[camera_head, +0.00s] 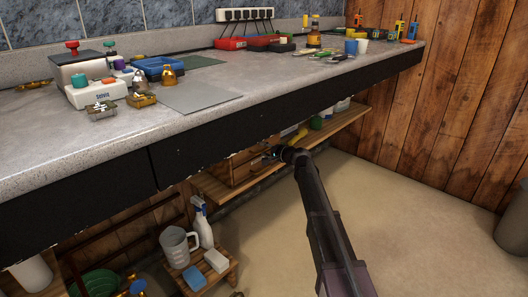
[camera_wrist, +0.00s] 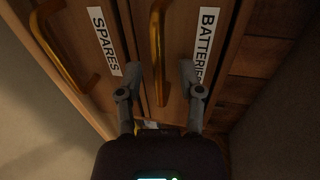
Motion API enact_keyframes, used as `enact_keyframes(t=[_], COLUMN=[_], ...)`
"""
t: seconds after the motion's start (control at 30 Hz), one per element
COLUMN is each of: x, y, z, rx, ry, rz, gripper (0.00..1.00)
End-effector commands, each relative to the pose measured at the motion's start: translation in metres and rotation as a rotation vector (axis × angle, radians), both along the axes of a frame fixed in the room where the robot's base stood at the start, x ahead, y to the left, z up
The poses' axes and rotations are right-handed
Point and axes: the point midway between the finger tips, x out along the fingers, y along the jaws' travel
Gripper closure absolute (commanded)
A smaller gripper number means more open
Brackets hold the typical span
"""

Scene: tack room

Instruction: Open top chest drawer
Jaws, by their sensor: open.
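A small wooden chest of drawers (camera_head: 228,172) stands on a low shelf under the worktop, partly hidden by the worktop's edge. In the wrist view two drawer fronts show turned sideways. One drawer (camera_wrist: 178,20) is labelled BATTERIES and has a brass bar handle (camera_wrist: 158,45). The other drawer (camera_wrist: 85,20) is labelled SPARES and has its own brass handle (camera_wrist: 58,48). Both look shut. My gripper (camera_wrist: 160,76) is open, its fingers on either side of the lower part of the BATTERIES handle. Whether they touch it I cannot tell. In the head view my gripper (camera_head: 268,156) reaches the chest.
The dark-fronted worktop (camera_head: 220,118) overhangs the chest, close above my arm. The wooden shelf (camera_head: 205,190) runs under it. A low stool (camera_head: 218,278) with a jug (camera_head: 178,245) and spray bottle (camera_head: 203,228) stands nearer.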

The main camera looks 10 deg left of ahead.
Motion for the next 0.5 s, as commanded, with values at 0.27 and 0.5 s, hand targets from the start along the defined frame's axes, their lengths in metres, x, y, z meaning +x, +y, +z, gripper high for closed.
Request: enact_keyframes(t=[0.27,0.5], x=[0.0002,0.0002], y=[0.001,0.001], z=[-0.0001,-0.0001], rx=[0.0,0.0], ry=[0.0,0.0], rz=[0.0,0.001], gripper=[0.52,1.0])
